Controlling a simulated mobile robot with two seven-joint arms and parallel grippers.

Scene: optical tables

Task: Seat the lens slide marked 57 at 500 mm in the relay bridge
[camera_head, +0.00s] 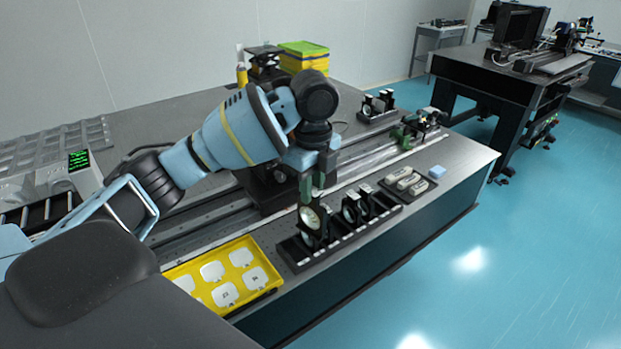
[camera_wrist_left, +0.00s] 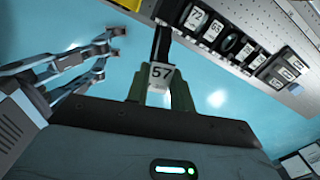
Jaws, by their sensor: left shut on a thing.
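My left gripper (camera_head: 309,188) is shut on a black lens slide (camera_head: 314,222) with a round pale lens, held upright at the near end of the black slide rack (camera_head: 296,252). In the left wrist view, the green fingers of my left gripper (camera_wrist_left: 160,90) grip either side of the slide's white tag (camera_wrist_left: 160,74), which reads 57. I cannot tell whether the slide's foot touches the rack. Other lens slides (camera_head: 352,207) stand in the rack; two tags in the wrist view read 72 (camera_wrist_left: 195,18) and 65 (camera_wrist_left: 213,31). I cannot pick out the relay bridge with certainty. My right gripper is out of view.
A yellow tray (camera_head: 272,290) with several white pieces lies left of the rack. A dark tray (camera_head: 390,186) with pale blocks and a light-blue block (camera_head: 437,171) lie to the right. Rail-mounted optics (camera_head: 420,122) and a yellow-green stack (camera_head: 303,58) stand farther back.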

